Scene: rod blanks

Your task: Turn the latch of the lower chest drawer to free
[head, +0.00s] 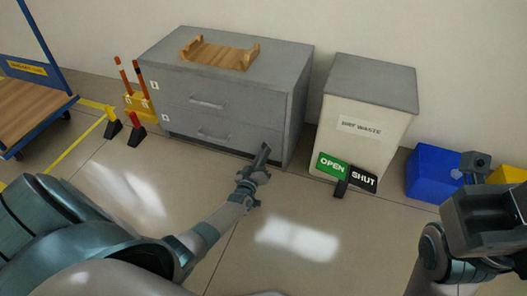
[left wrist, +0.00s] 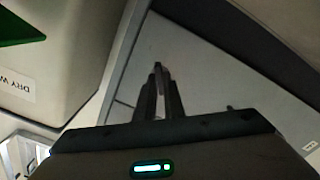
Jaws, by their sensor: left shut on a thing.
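The grey chest (head: 297,100) stands against the wall. Its lower drawer (head: 235,135) looks flush with the chest front, and the bar handle (head: 213,134) is at its middle. My left gripper (head: 264,150) reaches the right end of the lower drawer front. In the left wrist view its fingers (left wrist: 159,95) are closed around a small dark piece (left wrist: 158,71), which seems to be the latch. The fingers mostly hide this piece, so its angle is unclear. My right gripper (head: 490,215) is raised at the right edge of the head view, away from the chest; its jaw opening is unclear.
A wooden tray (head: 220,55) lies on the chest. A dry waste bin (head: 365,110) stands to its right, with green OPEN and black SHUT signs (head: 347,172). A blue box (head: 433,172) is farther right. Orange-and-white posts (head: 130,85) and a cart (head: 35,105) stand left.

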